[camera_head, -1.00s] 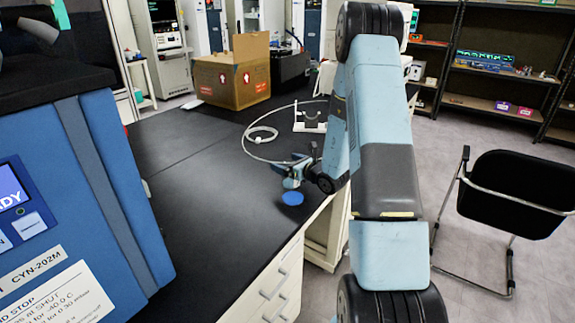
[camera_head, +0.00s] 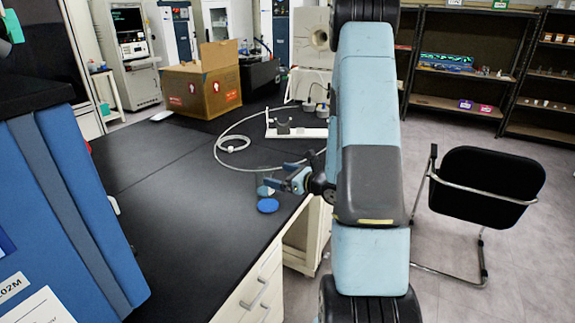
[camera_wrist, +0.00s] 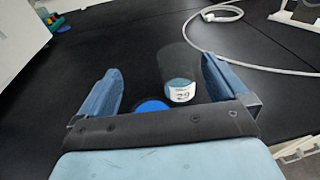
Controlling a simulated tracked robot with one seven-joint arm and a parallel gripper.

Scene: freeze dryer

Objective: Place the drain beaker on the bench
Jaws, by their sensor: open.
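The drain beaker (camera_wrist: 178,62) is a clear, faintly grey cup with a white label and some blue low down. In the wrist view it looks upright on the black bench, nearer the right finger. It shows only faintly in the head view (camera_head: 264,181). A flat blue disc (camera_wrist: 152,106) lies beside its base, partly hidden by my gripper; the head view shows the whole disc (camera_head: 268,206). My gripper (camera_wrist: 160,72) is open, its fingers apart on either side of the beaker's and disc's area. I see no finger closed on the beaker.
The black bench (camera_head: 190,220) has free room left of the disc. A pale hose (camera_head: 233,146) curls behind, near a white stand (camera_head: 297,132). A cardboard box (camera_head: 205,85) stands farther back. A blue machine (camera_head: 75,200) is at left, a black chair (camera_head: 485,185) at right.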

